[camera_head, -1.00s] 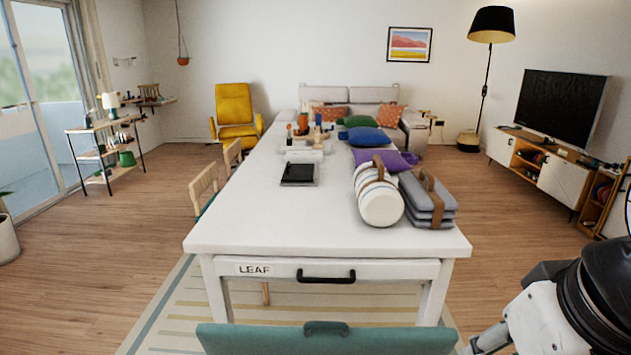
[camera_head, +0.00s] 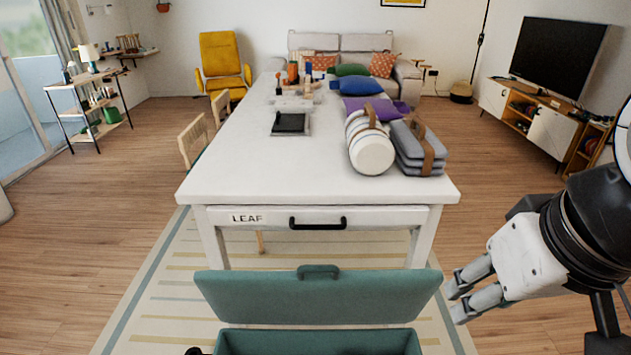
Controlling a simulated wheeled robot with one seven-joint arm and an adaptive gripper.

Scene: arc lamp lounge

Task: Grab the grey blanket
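The grey blanket (camera_head: 418,148) lies folded in a stack on the right side of the white table (camera_head: 300,185), with a brown strap and handle around it. A rolled cream and striped blanket (camera_head: 370,150), also strapped, lies beside it on the left. My gripper (camera_head: 456,299) is at the lower right, in front of and to the right of the table, well apart from the blanket. Its fingers show a gap between them and hold nothing that I can see.
A teal bench box (camera_head: 318,297) with its lid raised stands in front of the table. Purple (camera_head: 375,106) and blue (camera_head: 360,85) cushions lie behind the blankets. The table's near end is clear.

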